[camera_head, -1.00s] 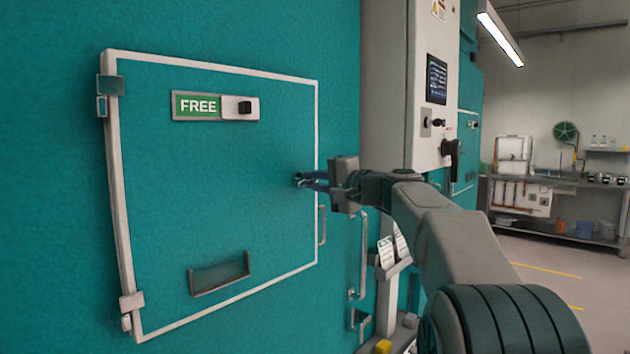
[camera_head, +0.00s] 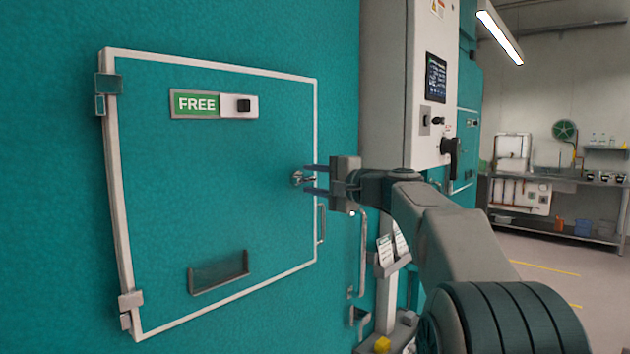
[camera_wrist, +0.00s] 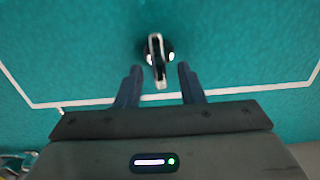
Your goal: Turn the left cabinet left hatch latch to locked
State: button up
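The hatch (camera_head: 215,180) is a teal panel with a white frame, closed, with a sign reading FREE (camera_head: 197,104) near its top. Its latch (camera_head: 298,179) is a small metal knob near the right edge. In the wrist view the latch (camera_wrist: 157,62) shows as a metal lever, its long side running toward my gripper. My gripper (camera_head: 314,179) is at the latch. In the wrist view my gripper's two dark fingers (camera_wrist: 158,84) are spread apart, one on each side of the lever's near end, with gaps to both. Nothing is held.
A vertical handle (camera_head: 321,224) is just below my gripper at the hatch's right edge. A grey control column (camera_head: 385,90) with a screen stands to the right. A shelf bench (camera_head: 555,210) is far off at the back right.

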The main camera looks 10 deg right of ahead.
jog(key=b+v, duration=0.3)
jog(key=v, duration=1)
jog(key=shift+s+d, duration=0.25)
jog(key=shift+s, duration=0.1)
jog(key=s+a+f+n+g+h+p, duration=0.15)
jog(key=s+a+f+g, duration=0.35)
jog(key=f, duration=0.5)
jog(key=s+a+f+n+g+h+p, duration=0.1)
jog(key=s+a+f+n+g+h, duration=0.15)
jog(key=s+a+f, duration=0.55)
jog(key=s+d+f+n+g+h+p, duration=0.1)
jog(key=s+f+n+g+h, duration=0.1)
jog(key=s+f, duration=0.4)
jog(key=s+d+f+n+g+h+p, duration=0.1)
jog(key=s+f+n+h, duration=0.3)
jog(key=f, duration=0.7)
jog(key=s+d+g, duration=0.1)
jog(key=s, duration=0.1)
jog(key=shift+s+f+n+h, duration=0.3)
jog(key=shift+s+n, duration=0.1)
